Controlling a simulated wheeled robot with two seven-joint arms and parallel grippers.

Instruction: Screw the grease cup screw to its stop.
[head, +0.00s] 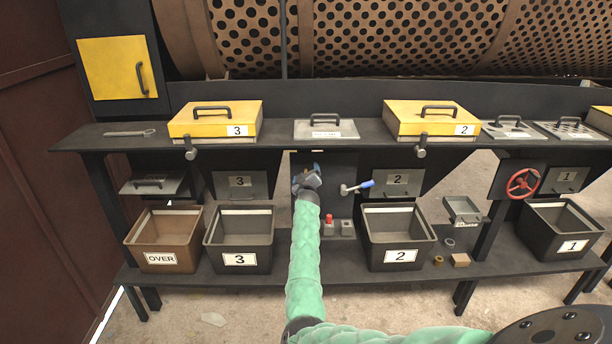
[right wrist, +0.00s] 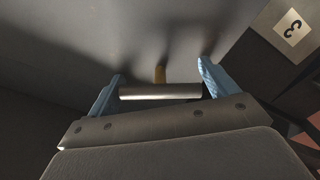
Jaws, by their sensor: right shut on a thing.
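In the head view my right gripper (head: 308,172) is at the dark panel below the shelf, between bins 3 and 2. It hides the screw there. How deep the screw sits cannot be told. My left gripper is not in view.
Bin 3 (head: 240,259) and bin 2 (head: 400,256) stand on the lower shelf at either side. The shelf edge (head: 330,142) runs above.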

